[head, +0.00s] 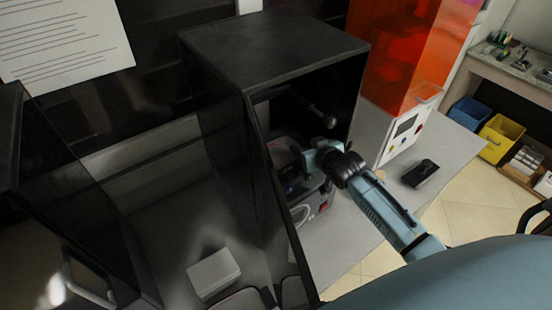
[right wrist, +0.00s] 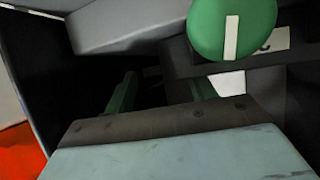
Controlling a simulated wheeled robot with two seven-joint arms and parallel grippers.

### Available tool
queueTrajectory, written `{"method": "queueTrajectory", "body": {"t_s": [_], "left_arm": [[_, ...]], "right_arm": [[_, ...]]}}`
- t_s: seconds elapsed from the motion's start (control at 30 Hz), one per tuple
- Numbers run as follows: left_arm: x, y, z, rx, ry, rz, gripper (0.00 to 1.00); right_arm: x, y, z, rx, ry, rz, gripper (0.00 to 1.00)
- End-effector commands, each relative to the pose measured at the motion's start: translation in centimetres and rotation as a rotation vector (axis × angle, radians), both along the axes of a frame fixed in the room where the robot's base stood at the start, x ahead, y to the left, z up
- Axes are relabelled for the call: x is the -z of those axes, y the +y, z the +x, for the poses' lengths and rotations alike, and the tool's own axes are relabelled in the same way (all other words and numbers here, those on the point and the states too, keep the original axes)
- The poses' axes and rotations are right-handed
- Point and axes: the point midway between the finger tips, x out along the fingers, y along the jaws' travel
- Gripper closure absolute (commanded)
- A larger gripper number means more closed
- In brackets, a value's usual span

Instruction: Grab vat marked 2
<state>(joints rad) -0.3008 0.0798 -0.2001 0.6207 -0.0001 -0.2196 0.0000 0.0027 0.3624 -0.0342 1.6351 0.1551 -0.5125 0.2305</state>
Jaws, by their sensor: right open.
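I cannot make out a vat marked 2 for certain. In the right wrist view, a pale label (right wrist: 272,41) with a partly hidden dark mark sits on a dark surface behind a green round knob (right wrist: 232,25) with a white stripe. My right gripper (head: 297,182) is inside the open black enclosure (head: 270,45), over a grey machine (head: 312,208). In the right wrist view, its two green fingers (right wrist: 163,92) stand apart with nothing visible held between them; their tips are partly in shadow. My left gripper is not in view.
The enclosure's walls and top surround my right gripper closely. A silver rod with a round end (head: 329,121) projects inside. A white device with a screen (head: 402,139) stands to the right below an orange panel, and a black object (head: 420,173) lies on the grey bench (head: 452,150).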

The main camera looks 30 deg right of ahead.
Motion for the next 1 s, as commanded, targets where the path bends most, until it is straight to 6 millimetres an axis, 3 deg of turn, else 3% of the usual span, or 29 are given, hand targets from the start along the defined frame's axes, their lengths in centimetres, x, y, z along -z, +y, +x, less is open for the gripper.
{"method": "queueTrajectory", "body": {"t_s": [0.17,0.57,1.0], "left_arm": [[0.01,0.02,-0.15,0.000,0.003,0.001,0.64],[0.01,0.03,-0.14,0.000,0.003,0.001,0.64],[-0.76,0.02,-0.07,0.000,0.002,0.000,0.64]], "right_arm": [[0.00,0.03,-0.02,-0.001,0.000,0.000,0.47],[0.00,0.04,-0.05,-0.001,0.000,0.000,0.99],[-0.79,0.03,0.00,0.000,-0.003,0.001,0.99]]}}
